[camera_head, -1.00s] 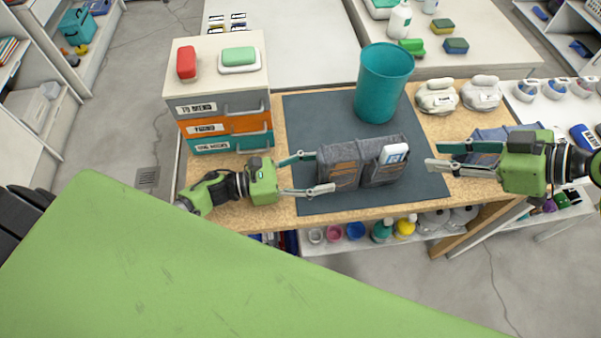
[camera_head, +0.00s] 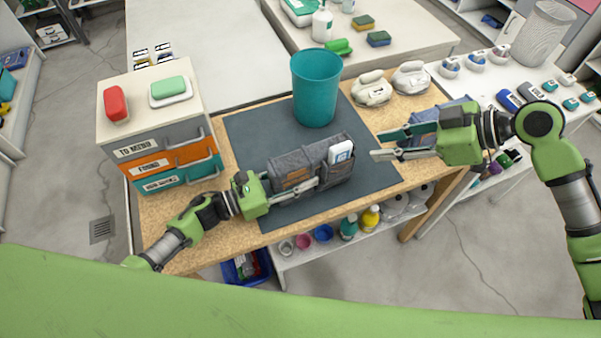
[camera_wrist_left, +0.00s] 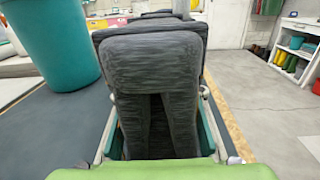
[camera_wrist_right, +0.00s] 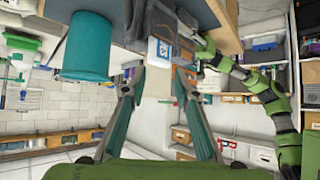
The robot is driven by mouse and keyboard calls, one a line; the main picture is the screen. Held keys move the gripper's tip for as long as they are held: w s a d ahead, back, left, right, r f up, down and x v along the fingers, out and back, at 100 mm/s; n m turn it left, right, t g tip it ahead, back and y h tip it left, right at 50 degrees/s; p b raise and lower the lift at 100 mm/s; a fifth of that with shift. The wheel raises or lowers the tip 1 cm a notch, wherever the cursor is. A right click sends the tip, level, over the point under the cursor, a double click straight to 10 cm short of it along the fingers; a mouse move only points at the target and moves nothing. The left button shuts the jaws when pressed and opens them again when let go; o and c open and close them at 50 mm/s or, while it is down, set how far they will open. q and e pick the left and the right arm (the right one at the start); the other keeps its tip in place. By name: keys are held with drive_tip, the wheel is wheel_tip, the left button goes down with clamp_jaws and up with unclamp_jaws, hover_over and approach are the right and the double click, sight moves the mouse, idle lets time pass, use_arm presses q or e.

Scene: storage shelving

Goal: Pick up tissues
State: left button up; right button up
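A white and blue pack (camera_head: 341,152), which looks like the tissues, sticks out of the right front pocket of a grey fabric organizer (camera_head: 290,164) on the dark mat. In the right wrist view the pack (camera_wrist_right: 160,50) shows ahead of the fingers. My left gripper (camera_head: 305,184) has its fingers on either side of the organizer's left end; one lies along the front, the other is hidden behind. In the left wrist view the organizer's end (camera_wrist_left: 155,70) fills the space between the fingers; firm contact cannot be told. My right gripper (camera_head: 376,145) is open and empty, right of the organizer, pointing at it.
A teal bin (camera_head: 316,90) stands behind the organizer on the mat (camera_head: 250,130). A drawer box (camera_head: 150,110) with red and green soap dishes stands at left. A folded blue-grey item (camera_head: 425,128) lies behind the right gripper. Bottles sit on a shelf below the front edge.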

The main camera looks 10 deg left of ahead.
drive_tip(key=shift+o, duration=0.8)
drive_tip(key=shift+a, duration=0.3)
wheel_tip(320, 180, up, 3)
drive_tip(key=n+g+h, duration=0.4)
drive_tip(key=n+h, duration=0.1)
drive_tip(key=n, duration=0.3)
hover_over(342, 145)
drive_tip(key=s+a, duration=0.2)
drive_tip(key=shift+d, duration=0.15)
drive_tip(key=shift+w+r+h, duration=0.1)
drive_tip(key=shift+r+h, duration=0.2)
drive_tip(key=shift+h, duration=0.5)
drive_tip(key=shift+w+d+r+n+t+h, duration=0.2)
drive_tip(key=shift+w+r+n+h, duration=0.1)
drive_tip(key=shift+r+h, duration=0.15)
drive_tip(key=shift+w+d+r+n+t+h, duration=0.2)
drive_tip(key=shift+r+n+h, duration=0.1)
drive_tip(key=shift+h, duration=0.15)
drive_tip(key=shift+n+h, duration=0.3)
drive_tip(key=shift+h, duration=0.5)
drive_tip(key=f, duration=1)
drive_tip(key=shift+w+d+f, duration=0.35)
drive_tip(key=shift+d+f, duration=0.05)
clamp_jaws()
